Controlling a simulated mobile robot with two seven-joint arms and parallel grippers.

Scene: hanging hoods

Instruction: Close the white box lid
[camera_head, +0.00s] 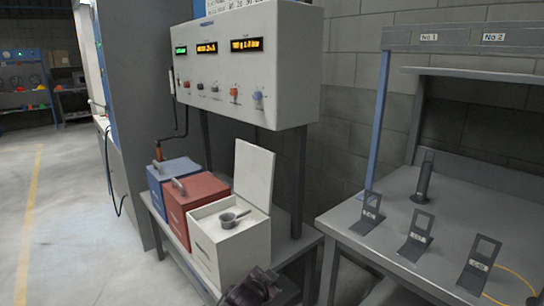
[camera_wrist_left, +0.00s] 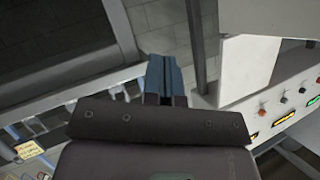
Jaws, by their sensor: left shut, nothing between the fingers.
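The white box (camera_head: 228,250) stands at the near end of a row of boxes on a low grey bench. Its lid (camera_head: 254,173) stands open, nearly upright, at the box's right side. A small grey pan with a handle (camera_head: 231,219) sits in the open top. My left gripper (camera_wrist_left: 166,80) is shut and empty in the left wrist view. A pale upright panel (camera_wrist_left: 248,62), seemingly the lid, is to its right there. A dark part of what seems to be my left arm's end (camera_head: 252,287) shows at the head view's bottom edge. My right gripper is not seen.
A red box (camera_head: 193,200) and a blue box (camera_head: 172,172) stand behind the white box. A control panel (camera_head: 250,65) hangs above. At right, a grey table (camera_head: 400,190) holds several dark brackets. The floor at left is clear.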

